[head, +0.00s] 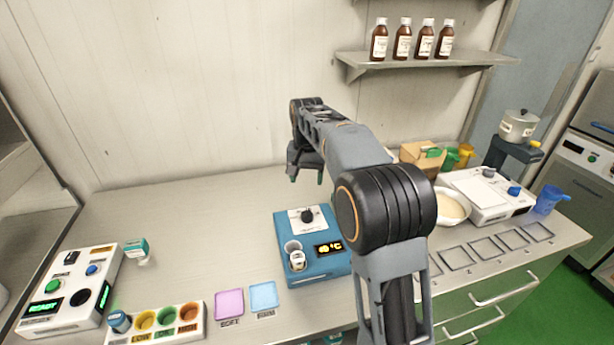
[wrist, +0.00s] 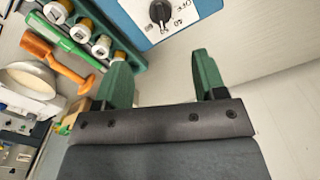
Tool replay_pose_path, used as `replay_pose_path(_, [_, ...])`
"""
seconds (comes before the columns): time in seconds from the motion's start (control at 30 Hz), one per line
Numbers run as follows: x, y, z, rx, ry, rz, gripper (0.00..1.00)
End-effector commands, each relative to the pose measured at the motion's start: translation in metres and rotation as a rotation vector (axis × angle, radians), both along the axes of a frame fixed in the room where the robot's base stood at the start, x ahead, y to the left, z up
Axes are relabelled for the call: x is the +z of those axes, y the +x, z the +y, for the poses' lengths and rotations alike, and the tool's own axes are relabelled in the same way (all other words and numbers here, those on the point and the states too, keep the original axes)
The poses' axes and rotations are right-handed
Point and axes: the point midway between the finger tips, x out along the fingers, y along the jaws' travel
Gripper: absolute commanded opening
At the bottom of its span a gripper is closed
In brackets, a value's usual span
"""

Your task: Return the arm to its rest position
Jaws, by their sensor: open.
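My arm rises from the front of the counter in the head view and bends back over it. My gripper (head: 306,174) hangs above the counter behind the blue heater box (head: 318,262). In the wrist view my gripper (wrist: 160,82) shows two green fingers spread apart with nothing between them. The dial (wrist: 160,12) of the blue box shows beyond the fingers at the top. The arm hides part of the counter to the right of the blue box.
A white device (head: 72,290) and a row of coloured cups (head: 155,322) stand at the left. A bowl (head: 452,207), a white scale (head: 485,196) and a cardboard box (head: 421,158) stand at the right. Brown bottles (head: 403,42) line the shelf (head: 425,62). The counter's back left is clear.

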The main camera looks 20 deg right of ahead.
Motion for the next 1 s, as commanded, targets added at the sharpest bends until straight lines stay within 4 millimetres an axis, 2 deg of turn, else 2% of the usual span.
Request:
replay_pose_path(0.17, [0.0,0.004,0.0,0.037,0.0,-0.024,0.64])
replay_pose_path(0.27, [-0.026,-0.001,0.0,0.103,-0.001,-0.015,0.64])
replay_pose_path(0.33, [-0.037,-0.014,0.0,0.147,-0.002,-0.018,0.64])
replay_pose_path(0.47, [-0.044,-0.055,-0.001,0.234,-0.007,-0.051,0.64])
replay_pose_path(0.8, [-0.05,-0.18,-0.003,0.383,-0.039,-0.191,0.64])
replay_pose_path(1.0, [-0.055,-0.23,-0.003,0.398,-0.055,-0.26,0.64])
